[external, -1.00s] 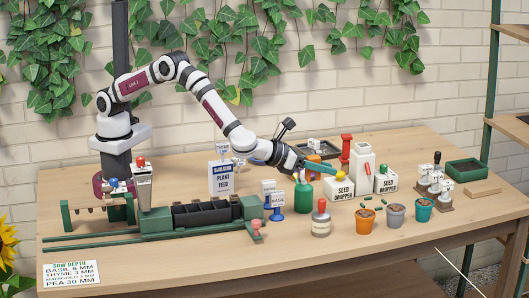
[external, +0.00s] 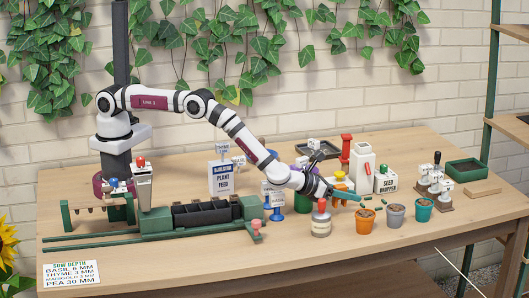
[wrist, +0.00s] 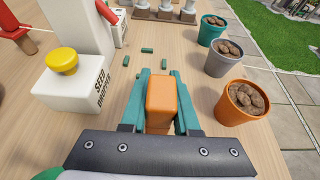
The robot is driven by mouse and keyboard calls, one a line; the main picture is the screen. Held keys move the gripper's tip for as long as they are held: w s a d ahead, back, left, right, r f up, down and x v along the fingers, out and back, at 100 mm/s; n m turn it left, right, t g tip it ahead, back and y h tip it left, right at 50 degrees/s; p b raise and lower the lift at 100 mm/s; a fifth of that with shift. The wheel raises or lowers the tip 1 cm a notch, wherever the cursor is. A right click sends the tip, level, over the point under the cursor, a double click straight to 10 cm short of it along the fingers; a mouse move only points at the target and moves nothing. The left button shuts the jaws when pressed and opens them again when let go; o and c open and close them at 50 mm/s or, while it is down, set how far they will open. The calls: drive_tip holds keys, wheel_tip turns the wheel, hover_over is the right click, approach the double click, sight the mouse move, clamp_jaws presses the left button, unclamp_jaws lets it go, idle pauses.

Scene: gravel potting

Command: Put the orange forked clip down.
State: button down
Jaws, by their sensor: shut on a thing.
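The orange forked clip (wrist: 161,100) is held between the teal fingers of my gripper (wrist: 160,88) in the wrist view. Its blocky orange top faces the camera, and its forked part is hidden below. In the external view my gripper (external: 352,194) is low over the table, behind and left of the orange pot (external: 366,222). The fingers are closed on the clip's sides. I cannot tell whether the clip touches the table.
A white seed dropper (wrist: 75,88) with a yellow knob stands left of the fingers. Small green pieces (wrist: 147,50) lie on the table ahead. The grey pot (wrist: 224,57) and teal pot (wrist: 212,28) line the right side.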

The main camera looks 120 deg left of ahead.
drive_tip(key=shift+f, duration=0.55)
drive_tip(key=c, duration=0.7)
unclamp_jaws()
drive_tip(key=shift+o, duration=0.2)
